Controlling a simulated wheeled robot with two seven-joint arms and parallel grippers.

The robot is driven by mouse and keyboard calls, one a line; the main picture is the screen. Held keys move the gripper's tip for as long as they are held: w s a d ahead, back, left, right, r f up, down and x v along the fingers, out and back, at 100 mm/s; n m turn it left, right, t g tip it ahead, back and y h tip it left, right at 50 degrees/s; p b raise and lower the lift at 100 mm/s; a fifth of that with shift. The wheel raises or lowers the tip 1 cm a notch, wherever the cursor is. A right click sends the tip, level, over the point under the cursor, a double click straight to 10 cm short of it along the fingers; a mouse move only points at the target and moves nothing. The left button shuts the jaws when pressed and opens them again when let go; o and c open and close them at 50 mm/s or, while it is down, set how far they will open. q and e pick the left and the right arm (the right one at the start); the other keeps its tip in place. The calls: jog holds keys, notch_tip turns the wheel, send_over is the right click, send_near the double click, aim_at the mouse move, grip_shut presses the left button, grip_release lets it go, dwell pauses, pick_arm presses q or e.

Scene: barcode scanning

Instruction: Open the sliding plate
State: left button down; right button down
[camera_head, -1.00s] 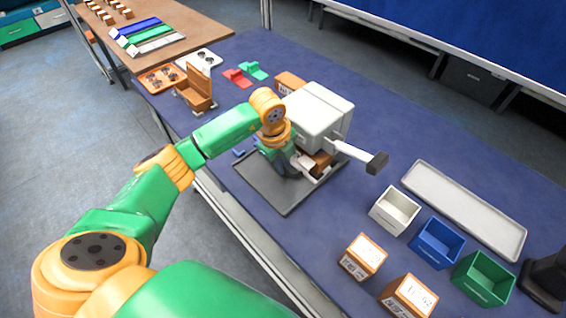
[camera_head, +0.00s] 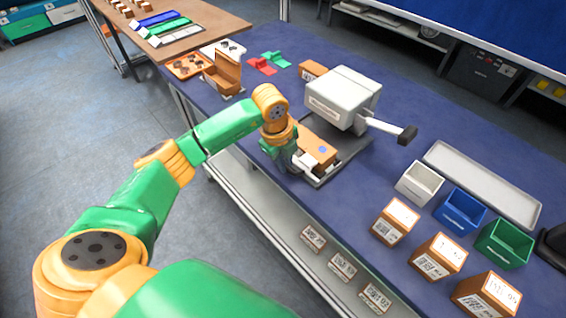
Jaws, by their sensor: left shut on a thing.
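A white box-shaped machine (camera_head: 340,100) stands on the blue table, on a dark grey base (camera_head: 350,152). A lever with a dark grip (camera_head: 406,135) sticks out to its right. The sliding plate (camera_head: 322,180) is out at the machine's front left, with a brown-orange block (camera_head: 312,140) on top. My left gripper (camera_head: 298,167) is at the plate's front left end and shut on it. Its fingers are partly hidden by the wrist. My right gripper is not in view.
White (camera_head: 420,183), blue (camera_head: 460,211) and green (camera_head: 503,242) bins stand at the right beside a long pale tray (camera_head: 482,184). Several labelled boxes (camera_head: 396,221) line the near edge. An open brown box (camera_head: 222,74) stands at the far left. Labelled boxes (camera_head: 342,266) sit on the lower shelf.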

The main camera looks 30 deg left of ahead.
pick_arm(q)
jog(key=c, duration=1.2)
grip_release()
jog(key=shift+w+d, duration=0.1)
jog(key=shift+w, duration=0.1)
jog(key=shift+c, duration=0.2)
jog(key=o, duration=0.3)
jog(key=shift+o, duration=0.3)
jog(key=shift+s, duration=0.2)
notch_tip(320, 180, up, 7)
jog(key=s+b, duration=0.1)
jog(key=shift+s+a, duration=0.15)
jog(key=shift+a, duration=0.2)
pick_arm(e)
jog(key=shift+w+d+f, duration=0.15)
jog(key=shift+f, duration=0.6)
